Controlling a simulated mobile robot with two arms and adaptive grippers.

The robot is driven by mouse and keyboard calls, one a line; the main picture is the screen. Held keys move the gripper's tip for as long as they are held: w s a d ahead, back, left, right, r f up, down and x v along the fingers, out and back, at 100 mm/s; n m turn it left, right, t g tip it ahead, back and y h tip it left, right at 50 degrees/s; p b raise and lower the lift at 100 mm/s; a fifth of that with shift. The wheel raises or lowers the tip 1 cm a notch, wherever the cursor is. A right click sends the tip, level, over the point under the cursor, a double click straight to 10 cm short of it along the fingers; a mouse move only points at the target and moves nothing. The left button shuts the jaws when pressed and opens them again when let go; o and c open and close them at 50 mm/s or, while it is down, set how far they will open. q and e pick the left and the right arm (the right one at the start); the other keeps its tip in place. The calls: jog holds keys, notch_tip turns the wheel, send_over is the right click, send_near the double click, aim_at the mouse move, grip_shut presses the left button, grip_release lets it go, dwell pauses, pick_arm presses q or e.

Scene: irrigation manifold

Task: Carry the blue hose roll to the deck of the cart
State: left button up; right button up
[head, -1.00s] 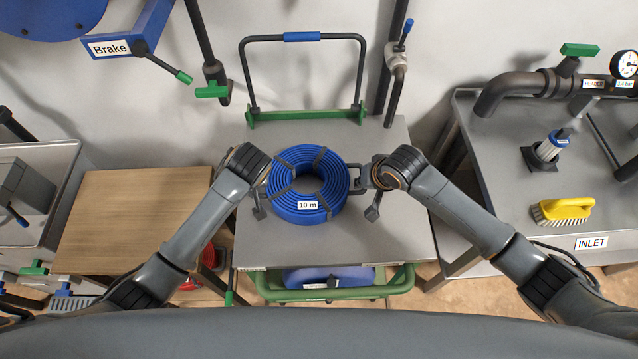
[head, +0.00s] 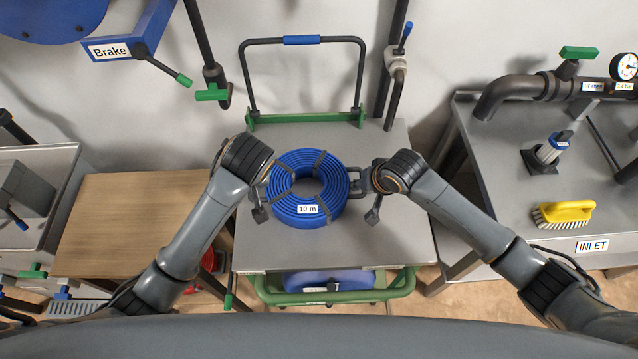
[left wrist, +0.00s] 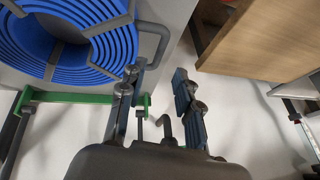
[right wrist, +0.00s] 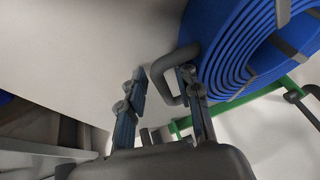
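The blue hose roll (head: 283,163), bound with grey straps and labelled "10 m", lies flat on the grey deck (head: 385,245) of the cart. It has a grey handle on each side. My left gripper (head: 262,200) is at the roll's left side. In the left wrist view my left gripper (left wrist: 160,85) has its fingers apart, with the handle (left wrist: 162,35) beyond one fingertip. My right gripper (head: 372,198) is at the right side. In the right wrist view my right gripper (right wrist: 163,88) has its fingers spread, with the other handle (right wrist: 160,72) close to them.
The cart's push bar (head: 301,40) rises at the back. A wooden table (head: 130,215) stands to the left. A metal bench (head: 500,200) with pipes and a yellow brush (head: 563,213) stands to the right. A blue item (head: 325,280) sits below the deck. The front of the deck is clear.

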jog(key=shift+r, duration=0.15)
pick_arm(q)
jog(key=v, duration=0.3)
jog(key=shift+s+r, duration=0.1)
jog(key=shift+r, duration=0.15)
pick_arm(e)
jog(key=v, duration=1.1)
jog(key=shift+s+r, duration=0.15)
jog(key=shift+r, duration=0.1)
pick_arm(q)
jog(key=shift+f, duration=0.1)
pick_arm(e)
jog(key=shift+d, duration=0.15)
